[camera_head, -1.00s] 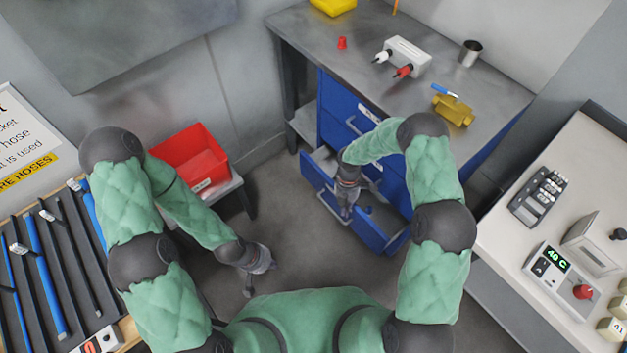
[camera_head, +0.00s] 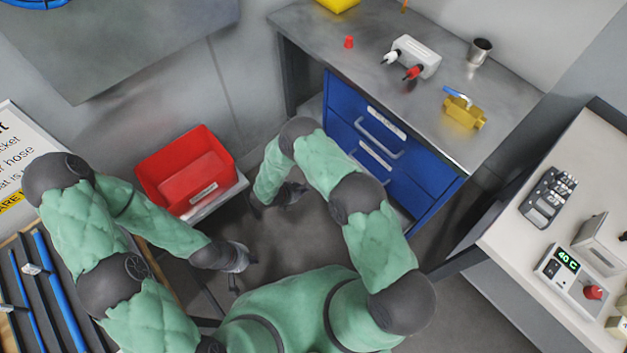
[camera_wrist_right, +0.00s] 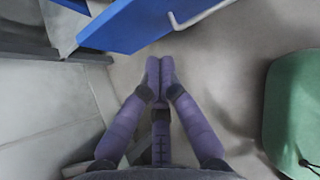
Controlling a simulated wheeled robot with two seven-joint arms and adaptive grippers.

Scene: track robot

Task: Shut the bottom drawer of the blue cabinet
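The blue cabinet (camera_head: 400,165) stands under the grey workbench. Two drawer fronts with pale handles show flush in the head view. The bottom drawer is mostly hidden behind my right arm there, so I cannot tell how far it is out. A blue panel (camera_wrist_right: 130,22) with a pale handle, likely the drawer front, shows at the top of the right wrist view. My right gripper (camera_head: 290,195) is left of the cabinet. Its fingers (camera_wrist_right: 160,68) are together with nothing between them, apart from the panel. My left gripper (camera_head: 243,273) hangs over the floor, fingers spread and empty.
A red bin (camera_head: 188,170) sits on a low stand left of the cabinet, near my right gripper. A yellow valve (camera_head: 464,110), a metal cup (camera_head: 480,50) and a grey box (camera_head: 416,56) stand on the workbench. A pale table (camera_head: 560,150) is at right.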

